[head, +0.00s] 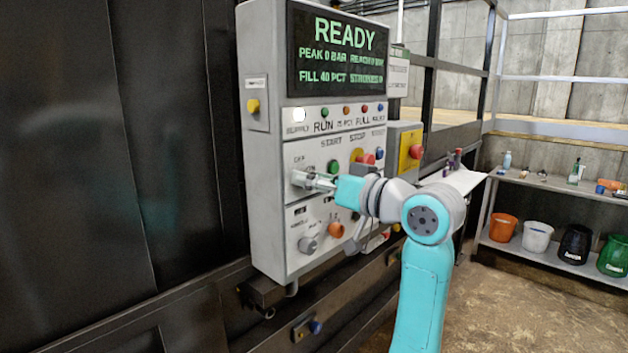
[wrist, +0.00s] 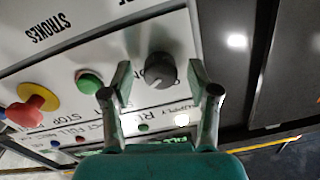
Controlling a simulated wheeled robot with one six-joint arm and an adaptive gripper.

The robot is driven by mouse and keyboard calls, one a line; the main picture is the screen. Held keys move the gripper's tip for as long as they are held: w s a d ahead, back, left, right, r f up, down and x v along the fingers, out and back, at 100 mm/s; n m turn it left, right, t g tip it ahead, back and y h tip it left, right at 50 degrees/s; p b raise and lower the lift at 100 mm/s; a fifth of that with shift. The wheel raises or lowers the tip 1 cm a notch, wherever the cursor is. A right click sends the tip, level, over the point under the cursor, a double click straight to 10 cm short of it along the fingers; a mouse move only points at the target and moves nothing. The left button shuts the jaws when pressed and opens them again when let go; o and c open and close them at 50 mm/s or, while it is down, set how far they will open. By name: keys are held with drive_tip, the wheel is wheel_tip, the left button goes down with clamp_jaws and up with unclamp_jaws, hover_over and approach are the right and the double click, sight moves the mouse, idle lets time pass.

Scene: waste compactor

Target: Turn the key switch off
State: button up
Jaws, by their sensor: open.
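A control panel (head: 265,200) stands in front of me. A round grey switch (head: 298,178) sits at the left of its middle row, left of the green start button (head: 334,167). Its label is too small to read, so I cannot tell for sure that it is the key switch. In the wrist view this switch (wrist: 160,70) is dark grey with a pale pointer mark. My gripper (head: 314,181) reaches the panel from the right. In the wrist view the gripper's fingers (wrist: 160,80) are open, one each side of the switch; contact is not visible.
A display (head: 337,52) above reads READY. Another grey knob (head: 308,243) and an orange button (head: 336,229) sit below. Red buttons (head: 367,158) and a yellow box (head: 409,148) with a red button lie to the right. A shelf (head: 545,186) with buckets stands far right.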

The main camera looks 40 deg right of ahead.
drive_tip(key=shift+w, duration=0.1)
clamp_jaws()
drive_tip(key=shift+n, duration=0.3)
drive_tip(key=n, duration=1.1)
drive_tip(key=shift+a, duration=0.15)
idle(0.5)
